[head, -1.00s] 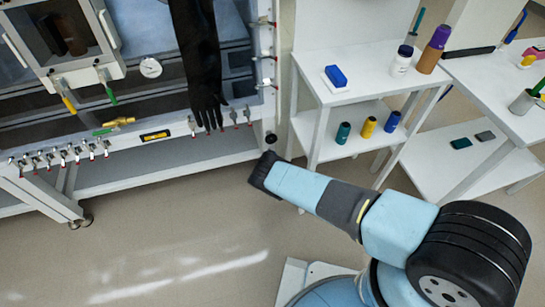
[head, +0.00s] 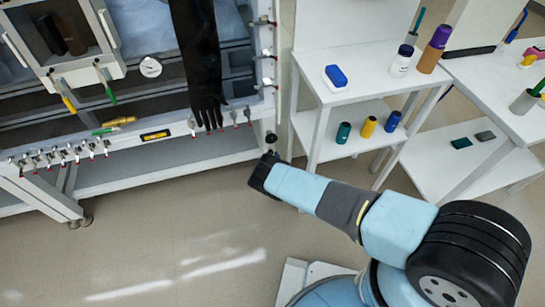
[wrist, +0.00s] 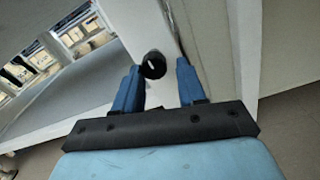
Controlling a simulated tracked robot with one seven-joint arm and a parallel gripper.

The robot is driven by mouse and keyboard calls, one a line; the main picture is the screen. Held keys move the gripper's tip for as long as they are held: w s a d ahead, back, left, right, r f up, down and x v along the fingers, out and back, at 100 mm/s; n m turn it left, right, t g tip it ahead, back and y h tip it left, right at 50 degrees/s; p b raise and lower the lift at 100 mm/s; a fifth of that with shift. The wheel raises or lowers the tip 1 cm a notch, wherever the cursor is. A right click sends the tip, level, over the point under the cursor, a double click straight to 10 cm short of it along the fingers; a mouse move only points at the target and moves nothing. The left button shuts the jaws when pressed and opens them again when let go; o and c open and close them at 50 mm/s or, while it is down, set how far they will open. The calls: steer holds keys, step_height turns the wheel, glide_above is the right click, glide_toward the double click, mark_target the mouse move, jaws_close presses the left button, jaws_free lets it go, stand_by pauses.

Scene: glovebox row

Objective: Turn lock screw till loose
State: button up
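The lock screw is a small black round knob (head: 271,138) with a white mark on its face, at the lower right corner of the glovebox frame. In the wrist view the knob (wrist: 153,66) shows at the tips of my two blue fingers, nearer the left one. My gripper (wrist: 158,72) is open, with a clear gap on the knob's right. In the head view my gripper (head: 269,156) is just below the knob. I cannot tell whether a finger touches it.
The glovebox (head: 160,150) fills the left, with a black glove (head: 205,80) hanging and a row of small valves (head: 60,155) along its lower edge. A white shelf (head: 330,95) with bottles stands close on the right. The floor (head: 170,240) below is clear.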

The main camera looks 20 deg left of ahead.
steer(key=shift+o, duration=1.2)
steer(key=shift+w+a+r, duration=0.1)
steer(key=shift+a+r, duration=0.05)
steer(key=v, duration=1.4)
